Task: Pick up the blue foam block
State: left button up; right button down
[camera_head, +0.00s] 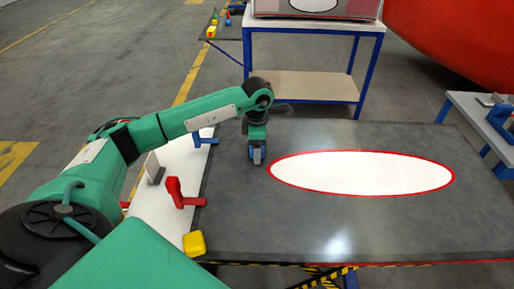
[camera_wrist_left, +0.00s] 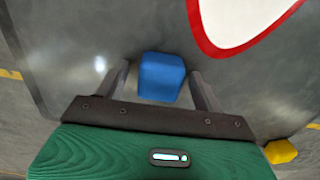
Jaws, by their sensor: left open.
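The blue foam block (camera_wrist_left: 161,77) sits on the grey table top. In the left wrist view it lies between the two open fingers of my left gripper (camera_wrist_left: 160,84), with a gap showing at each side. In the head view my left gripper (camera_head: 257,156) points down at the left part of the table, and only a little blue of the block (camera_head: 257,154) shows between its fingers. The gripper hides most of the block there. My right gripper is in neither view.
A white oval with a red rim (camera_head: 362,173) lies right of the gripper on the grey table (camera_head: 330,225). A red clamp-like piece (camera_head: 181,193), a blue one (camera_head: 205,138) and a yellow block (camera_head: 194,243) stand along the left side. A blue-framed cart (camera_head: 310,86) stands behind.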

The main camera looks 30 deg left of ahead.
pick_arm(q)
jog(key=shift+c, duration=0.4)
jog(key=c, duration=1)
